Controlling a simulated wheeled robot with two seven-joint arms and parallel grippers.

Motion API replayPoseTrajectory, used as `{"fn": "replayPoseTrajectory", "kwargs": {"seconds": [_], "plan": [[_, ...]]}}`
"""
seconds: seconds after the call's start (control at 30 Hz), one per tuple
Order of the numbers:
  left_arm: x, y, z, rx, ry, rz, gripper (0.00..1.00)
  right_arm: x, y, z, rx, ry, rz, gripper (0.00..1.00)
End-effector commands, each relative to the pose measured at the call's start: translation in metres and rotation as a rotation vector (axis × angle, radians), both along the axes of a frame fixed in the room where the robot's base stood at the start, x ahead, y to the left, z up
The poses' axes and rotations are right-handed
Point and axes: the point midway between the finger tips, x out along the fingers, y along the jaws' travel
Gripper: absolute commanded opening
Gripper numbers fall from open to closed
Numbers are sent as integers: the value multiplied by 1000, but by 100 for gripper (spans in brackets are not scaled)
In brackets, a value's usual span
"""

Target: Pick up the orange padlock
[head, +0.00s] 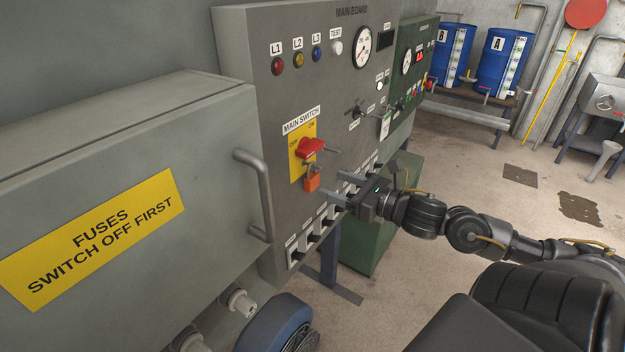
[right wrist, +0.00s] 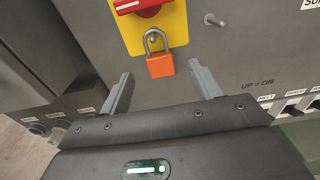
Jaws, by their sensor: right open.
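The orange padlock (head: 312,183) hangs by its steel shackle below the red main switch handle (head: 309,146) on the yellow plate of the main board. In the right wrist view the padlock (right wrist: 160,66) is ahead of my right gripper, between the lines of its two fingers, beyond the fingertips. The shackle looks closed at the yellow plate. My right gripper (head: 337,184) is open and empty, just right of the padlock in the head view; it also shows in the right wrist view (right wrist: 157,78). My left gripper is not in view.
A grey fuse box (head: 130,190) with a bar handle (head: 258,195) juts out left of the padlock. A row of small switches (head: 315,236) runs below it. A metal peg (right wrist: 214,20) sticks out right of the yellow plate.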

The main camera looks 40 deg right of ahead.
Motion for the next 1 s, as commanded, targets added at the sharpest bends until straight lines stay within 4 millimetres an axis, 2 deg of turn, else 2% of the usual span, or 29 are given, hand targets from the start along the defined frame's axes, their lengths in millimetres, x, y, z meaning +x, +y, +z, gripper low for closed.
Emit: {"fn": "replayPoseTrajectory", "kwargs": {"seconds": [0.17, 0.6, 0.93, 1.0], "plan": [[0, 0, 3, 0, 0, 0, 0, 6, 2, 0, 0, -1, 0, 64], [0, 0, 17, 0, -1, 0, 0, 46, 15, -4, 2, -1, -2, 64], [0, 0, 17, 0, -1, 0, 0, 49, 16, -6, 1, 1, -1, 64], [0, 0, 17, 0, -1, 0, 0, 49, 16, -6, 1, 1, -1, 56]]}}
